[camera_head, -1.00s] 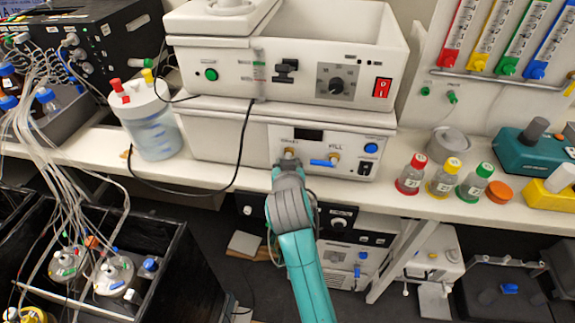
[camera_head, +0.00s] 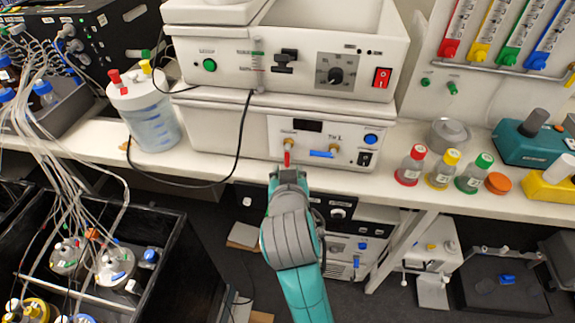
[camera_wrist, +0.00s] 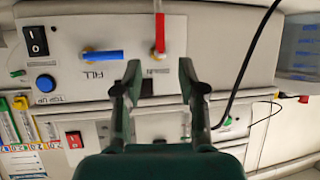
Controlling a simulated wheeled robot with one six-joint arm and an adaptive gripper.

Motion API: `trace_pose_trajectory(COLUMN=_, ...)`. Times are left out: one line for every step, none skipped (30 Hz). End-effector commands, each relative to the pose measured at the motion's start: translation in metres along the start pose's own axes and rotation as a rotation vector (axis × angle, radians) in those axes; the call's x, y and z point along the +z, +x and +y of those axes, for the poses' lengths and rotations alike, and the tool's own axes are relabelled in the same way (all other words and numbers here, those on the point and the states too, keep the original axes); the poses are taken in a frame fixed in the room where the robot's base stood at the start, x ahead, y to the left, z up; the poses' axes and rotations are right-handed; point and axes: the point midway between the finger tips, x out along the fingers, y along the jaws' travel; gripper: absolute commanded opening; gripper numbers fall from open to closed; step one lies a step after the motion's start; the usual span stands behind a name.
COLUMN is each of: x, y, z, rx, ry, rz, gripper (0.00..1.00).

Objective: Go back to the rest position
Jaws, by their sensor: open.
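My gripper (camera_head: 288,172) is open and empty in front of the white lower unit (camera_head: 222,140) on the bench. In the wrist view its fingers (camera_wrist: 160,70) are apart with nothing between them. A red valve lever (camera_head: 287,157) hangs straight down from its brass fitting, just beyond the fingertips and apart from them. It also shows in the wrist view (camera_wrist: 160,33), where the picture is upside down. A blue valve lever (camera_head: 321,154) beside it, at the FILL label, lies sideways.
A black cable (camera_head: 241,150) hangs left of the valves. A clear bottle (camera_head: 149,122) stands on the bench at left; several capped bottles stand at right, including a red-capped one (camera_head: 411,167). A black open box (camera_head: 170,270) with tubing is low left.

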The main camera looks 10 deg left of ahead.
Motion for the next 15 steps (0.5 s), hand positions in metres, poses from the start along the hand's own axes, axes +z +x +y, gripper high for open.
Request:
trace_pose_trajectory(x=0.0002, y=-0.0049, z=-0.0005, rx=-0.001, ry=0.000, rz=0.001, gripper=0.40)
trace_pose_trajectory(x=0.0004, y=-0.0069, z=-0.0005, rx=-0.001, ry=0.000, rz=0.000, gripper=0.40)
trace_pose_trajectory(x=0.0005, y=-0.0092, z=-0.0004, rx=-0.001, ry=0.000, rz=-0.001, gripper=0.40)
trace_pose_trajectory(x=0.0005, y=-0.0105, z=-0.0003, rx=-0.001, ry=0.000, rz=-0.001, gripper=0.40)
trace_pose_trajectory(x=0.0006, y=-0.0114, z=-0.0002, rx=-0.001, ry=0.000, rz=-0.001, gripper=0.40)
trace_pose_trajectory(x=0.0006, y=-0.0122, z=-0.0002, rx=-0.001, ry=0.000, rz=-0.001, gripper=0.40)
trace_pose_trajectory(x=0.0006, y=-0.0125, z=-0.0001, rx=-0.001, ry=0.000, rz=-0.001, gripper=0.40)
trace_pose_trajectory(x=0.0006, y=-0.0126, z=-0.0001, rx=-0.001, ry=0.000, rz=-0.001, gripper=0.40)
trace_pose_trajectory(x=0.0006, y=-0.0126, z=-0.0001, rx=-0.001, ry=0.000, rz=-0.001, gripper=0.40)
trace_pose_trajectory(x=0.0006, y=-0.0125, z=-0.0001, rx=-0.001, ry=0.000, rz=-0.001, gripper=0.40)
trace_pose_trajectory(x=0.0006, y=-0.0125, z=-0.0001, rx=-0.001, ry=0.000, rz=-0.001, gripper=0.40)
trace_pose_trajectory(x=0.0005, y=-0.0124, z=0.0000, rx=-0.001, ry=0.000, rz=-0.001, gripper=0.40)
trace_pose_trajectory(x=0.0005, y=-0.0124, z=0.0000, rx=0.000, ry=0.000, rz=-0.001, gripper=0.40)
trace_pose_trajectory(x=0.0005, y=-0.0123, z=-0.0001, rx=-0.001, ry=0.000, rz=-0.001, gripper=0.40)
trace_pose_trajectory(x=0.0005, y=-0.0123, z=0.0000, rx=0.000, ry=0.000, rz=-0.001, gripper=0.40)
